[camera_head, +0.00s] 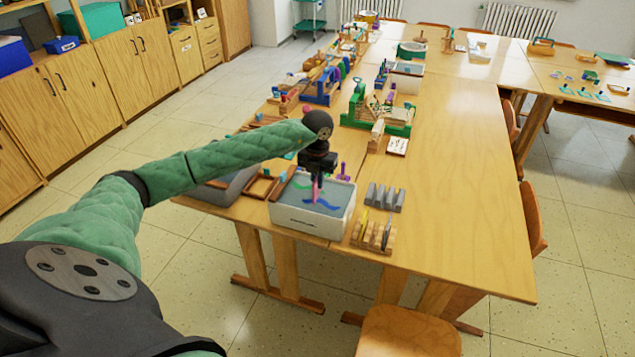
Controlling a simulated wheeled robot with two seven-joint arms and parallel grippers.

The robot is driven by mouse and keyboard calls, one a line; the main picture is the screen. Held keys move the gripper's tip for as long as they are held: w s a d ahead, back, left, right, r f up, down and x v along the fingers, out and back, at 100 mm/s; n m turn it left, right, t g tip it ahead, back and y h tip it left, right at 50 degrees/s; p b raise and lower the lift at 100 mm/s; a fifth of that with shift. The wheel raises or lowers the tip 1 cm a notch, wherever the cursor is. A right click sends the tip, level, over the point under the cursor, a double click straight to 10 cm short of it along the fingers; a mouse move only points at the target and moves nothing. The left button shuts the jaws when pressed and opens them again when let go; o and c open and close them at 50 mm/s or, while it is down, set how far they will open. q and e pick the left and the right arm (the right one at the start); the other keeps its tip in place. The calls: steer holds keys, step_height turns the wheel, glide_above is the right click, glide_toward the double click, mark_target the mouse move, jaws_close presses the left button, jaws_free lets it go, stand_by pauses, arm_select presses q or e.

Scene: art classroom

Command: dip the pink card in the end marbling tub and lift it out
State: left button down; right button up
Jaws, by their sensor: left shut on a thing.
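The white marbling tub (309,225) stands at the near end of the long table. It holds grey-blue liquid with green, blue and pinkish swirls. My left gripper (318,172) points down over the tub, shut on the pink card (316,188). The card shows as a narrow upright pink strip below the fingers, in front of the liquid. Whether its lower edge touches the liquid is too small to tell. My left wrist hides part of the table behind the tub. My right gripper is not in view.
A grey holder (385,197) and a wooden rack with tools (371,235) stand right of the tub. A grey tray (225,187) lies left of it. Green (378,112) and blue (318,90) frames stand farther back. The table's right side (460,200) is clear.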

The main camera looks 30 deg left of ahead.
arm_select(q)
steer(key=shift+r+p, duration=0.5)
steer(key=shift+r, duration=1.25)
steer(key=shift+r+p, duration=0.9)
steer(key=shift+r, duration=1.85)
